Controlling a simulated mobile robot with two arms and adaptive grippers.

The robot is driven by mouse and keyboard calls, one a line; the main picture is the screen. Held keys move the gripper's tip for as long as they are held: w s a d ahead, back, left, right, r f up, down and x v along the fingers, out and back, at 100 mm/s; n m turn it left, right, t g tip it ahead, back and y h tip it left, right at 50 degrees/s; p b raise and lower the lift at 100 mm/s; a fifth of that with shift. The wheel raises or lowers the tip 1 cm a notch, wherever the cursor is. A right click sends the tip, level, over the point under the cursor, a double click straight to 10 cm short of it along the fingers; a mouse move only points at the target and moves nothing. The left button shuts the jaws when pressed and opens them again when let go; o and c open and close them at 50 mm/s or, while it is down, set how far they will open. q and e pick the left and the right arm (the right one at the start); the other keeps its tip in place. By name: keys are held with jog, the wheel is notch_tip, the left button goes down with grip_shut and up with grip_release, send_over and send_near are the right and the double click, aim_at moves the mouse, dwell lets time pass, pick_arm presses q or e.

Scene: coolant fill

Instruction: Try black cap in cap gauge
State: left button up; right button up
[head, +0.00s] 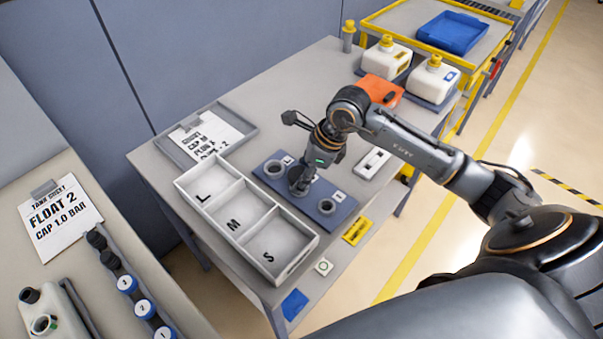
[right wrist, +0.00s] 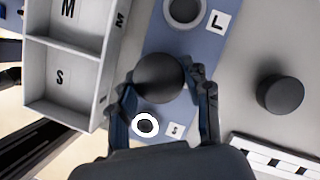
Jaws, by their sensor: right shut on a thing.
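The cap gauge is a blue plate (head: 330,221) on the table, with a ring near the L label (head: 275,169) and a smaller ring near the S label (head: 327,206). My right gripper (head: 299,188) points down over the plate's middle, between these rings. In the right wrist view its fingers (right wrist: 162,92) are shut on a round black cap (right wrist: 160,76). The cap covers the gauge's middle place, so I cannot tell whether it is seated or just above it. A second black cap (right wrist: 281,93) stands on the table beside the gauge. My left gripper is not in view.
A white tray with L, M and S compartments (head: 283,281) stands left of the gauge, empty. A white slotted block (head: 372,163), an orange case (head: 381,90) and white jugs (head: 386,58) stand beyond. A side bench holds a note reading FLOAT 2, CAP 1.0 BAR (head: 62,222).

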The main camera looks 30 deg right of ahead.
jog(key=shift+f+b, duration=0.6)
jog(key=shift+f, duration=0.1)
jog(key=o, duration=1.1)
jog(key=v, duration=1.2)
jog(key=shift+o, duration=0.2)
